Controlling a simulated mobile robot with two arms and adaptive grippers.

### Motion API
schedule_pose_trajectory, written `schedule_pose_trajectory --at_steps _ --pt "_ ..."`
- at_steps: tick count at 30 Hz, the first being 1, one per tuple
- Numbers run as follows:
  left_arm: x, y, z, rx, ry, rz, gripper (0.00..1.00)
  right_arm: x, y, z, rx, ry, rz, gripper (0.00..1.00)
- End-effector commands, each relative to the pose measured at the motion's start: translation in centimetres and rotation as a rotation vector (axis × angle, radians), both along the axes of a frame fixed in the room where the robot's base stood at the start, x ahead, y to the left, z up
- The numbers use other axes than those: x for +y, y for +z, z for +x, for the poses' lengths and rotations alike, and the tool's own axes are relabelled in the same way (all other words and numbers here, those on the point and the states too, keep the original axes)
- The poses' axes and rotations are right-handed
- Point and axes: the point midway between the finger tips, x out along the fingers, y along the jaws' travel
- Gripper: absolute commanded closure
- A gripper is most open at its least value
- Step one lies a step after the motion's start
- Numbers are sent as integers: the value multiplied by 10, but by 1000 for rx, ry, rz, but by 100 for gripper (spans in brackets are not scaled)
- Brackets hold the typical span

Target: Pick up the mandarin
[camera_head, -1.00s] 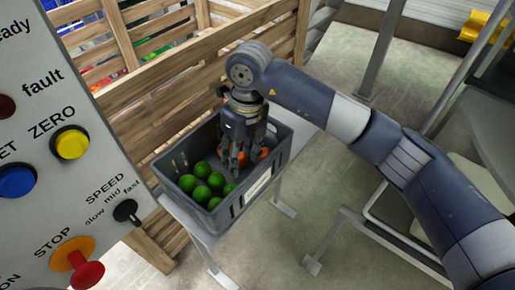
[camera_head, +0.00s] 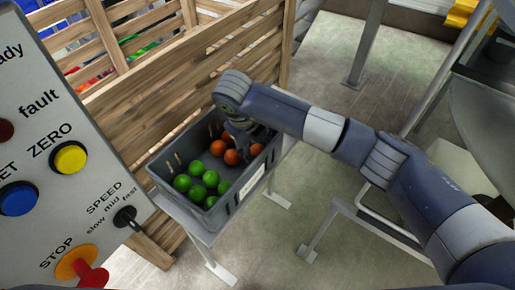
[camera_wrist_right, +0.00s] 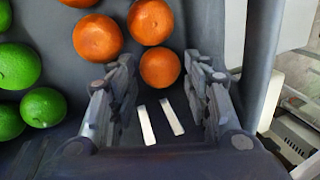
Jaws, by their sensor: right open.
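Orange mandarins lie in a dark grey crate (camera_head: 222,211). In the head view I see one mandarin (camera_head: 218,147) at the back, one (camera_head: 231,157) in front of it and one (camera_head: 256,149) to the right. In the right wrist view a mandarin (camera_wrist_right: 160,67) lies at the opening between the fingertips, with others (camera_wrist_right: 97,38) (camera_wrist_right: 151,20) just beyond. My right gripper (camera_wrist_right: 160,76) is open, with nothing held; in the head view it is low inside the crate, partly hidden by its own wrist. My left gripper is not in view.
Several green fruits (camera_head: 197,183) fill the crate's near left part. The crate stands on a light metal stand (camera_head: 200,240) beside a slatted wooden bin (camera_head: 170,95). A control panel (camera_head: 55,120) with buttons is at left. Crate walls stand close around my right gripper.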

Motion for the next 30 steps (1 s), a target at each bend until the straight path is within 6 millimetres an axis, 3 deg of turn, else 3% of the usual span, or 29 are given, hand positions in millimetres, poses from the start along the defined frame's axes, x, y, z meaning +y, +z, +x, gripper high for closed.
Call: schedule_pose_trajectory --at_steps 4,11,12,16,30 --pt "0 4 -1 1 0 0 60 -3 -14 3 1 0 1 55" --pt "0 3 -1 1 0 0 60 -3 -17 3 -1 1 1 55" --pt "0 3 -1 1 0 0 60 -3 -17 3 -1 1 1 57" --pt "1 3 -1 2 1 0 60 -3 -16 3 -1 1 1 85" --pt "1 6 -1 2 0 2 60 -5 -10 6 -2 0 1 85"
